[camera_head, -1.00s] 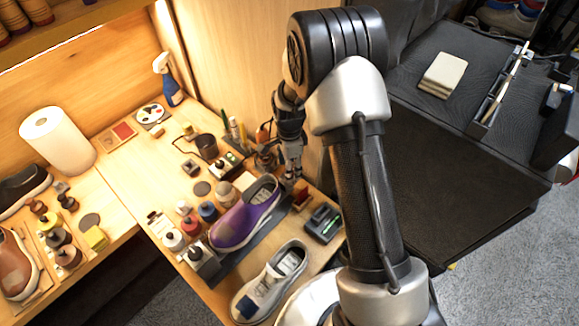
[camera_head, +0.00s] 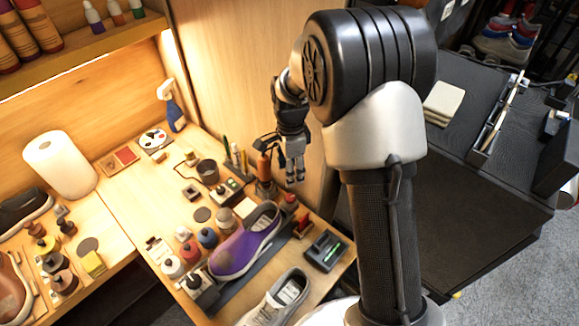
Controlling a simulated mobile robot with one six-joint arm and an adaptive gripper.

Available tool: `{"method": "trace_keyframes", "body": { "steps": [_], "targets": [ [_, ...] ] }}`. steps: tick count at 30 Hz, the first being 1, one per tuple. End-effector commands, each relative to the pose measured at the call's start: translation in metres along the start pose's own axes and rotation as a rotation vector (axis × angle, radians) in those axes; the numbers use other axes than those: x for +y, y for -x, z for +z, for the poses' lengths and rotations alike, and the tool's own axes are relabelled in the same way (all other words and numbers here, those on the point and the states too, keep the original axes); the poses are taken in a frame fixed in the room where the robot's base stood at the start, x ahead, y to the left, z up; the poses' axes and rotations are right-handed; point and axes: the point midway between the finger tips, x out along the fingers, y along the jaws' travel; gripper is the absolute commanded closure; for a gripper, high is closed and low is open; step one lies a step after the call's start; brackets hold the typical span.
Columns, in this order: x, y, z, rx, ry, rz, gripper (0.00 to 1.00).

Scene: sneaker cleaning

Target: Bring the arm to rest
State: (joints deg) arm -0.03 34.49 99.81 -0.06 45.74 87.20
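My gripper (camera_head: 294,178) hangs fingers-down over the back right of the workbench, near the wooden partition. It is above and behind the purple shoe (camera_head: 236,252), apart from it. No object shows between its fingers, but they are too small to tell whether they are open or shut. My arm rises in the right half of the view, bent at a large black joint, and hides part of the partition and the dark side table. The purple shoe lies on a dark mat, and a light grey sneaker (camera_head: 272,304) lies in front of it, partly cut off by the lower edge.
Bottles, jars and a dark cup (camera_head: 207,170) crowd the wooden bench (camera_head: 135,205). A spray bottle (camera_head: 171,108) and paper roll (camera_head: 60,165) stand at the back left. A black tray (camera_head: 325,249) lies at the right edge. A dark side table (camera_head: 465,225) holds folded cloths (camera_head: 443,103).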

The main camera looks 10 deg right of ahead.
Motion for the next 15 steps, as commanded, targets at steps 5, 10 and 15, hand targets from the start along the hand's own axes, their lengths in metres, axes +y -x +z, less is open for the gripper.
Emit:
{"method": "trace_keyframes", "body": {
  "steps": [5,10,15],
  "targets": [
    [0.0,0.0,0.0,0.0,0.0,0.0,0.52],
    [0.004,0.014,0.0,0.001,0.04,-0.016,0.52],
    [0.027,0.065,0.001,0.011,0.213,-0.067,0.52]
  ]
}}
